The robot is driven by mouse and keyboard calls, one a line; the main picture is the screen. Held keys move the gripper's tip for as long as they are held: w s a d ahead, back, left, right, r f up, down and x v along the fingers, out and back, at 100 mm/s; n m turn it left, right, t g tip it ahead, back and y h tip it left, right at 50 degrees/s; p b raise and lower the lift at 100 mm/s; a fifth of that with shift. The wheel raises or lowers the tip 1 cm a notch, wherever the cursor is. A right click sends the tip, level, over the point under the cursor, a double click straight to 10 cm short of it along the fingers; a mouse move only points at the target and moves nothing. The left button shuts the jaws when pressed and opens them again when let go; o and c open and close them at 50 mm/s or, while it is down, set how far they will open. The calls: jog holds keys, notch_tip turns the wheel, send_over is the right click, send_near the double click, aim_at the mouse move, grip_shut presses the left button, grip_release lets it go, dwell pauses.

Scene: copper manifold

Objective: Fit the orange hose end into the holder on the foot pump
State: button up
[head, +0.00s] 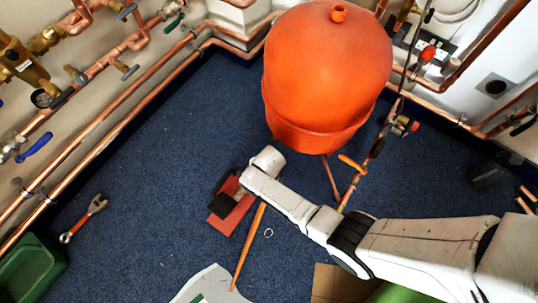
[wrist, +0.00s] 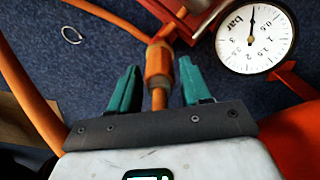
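The red foot pump (head: 225,222) lies on the blue carpet below my wrist in the head view. In the wrist view its red frame (wrist: 183,18) and white pressure gauge (wrist: 256,36) are at the top and upper right. An orange hose end (wrist: 158,64) with a collar shows between the teal fingers of my gripper (wrist: 158,68). The fingers stand apart, with carpet visible on both sides of it. More orange hose (wrist: 25,100) curves along the left. I cannot make out the holder clearly. In the head view my wrist hides the fingers.
A large orange tank (head: 328,75) stands just beyond my wrist, with copper pipes (head: 110,120) along the walls. A wrench (head: 84,218) and a green crate (head: 35,268) are at the left. A small metal ring (head: 268,233) lies on the carpet. Carpet is clear left of the pump.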

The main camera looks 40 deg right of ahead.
jog(key=shift+o, duration=1.1)
jog(key=shift+r, duration=0.1)
notch_tip(320, 180, up, 11)
jog(key=p, duration=0.6)
jog(key=shift+f+p, duration=0.2)
jog(key=shift+p, duration=0.2)
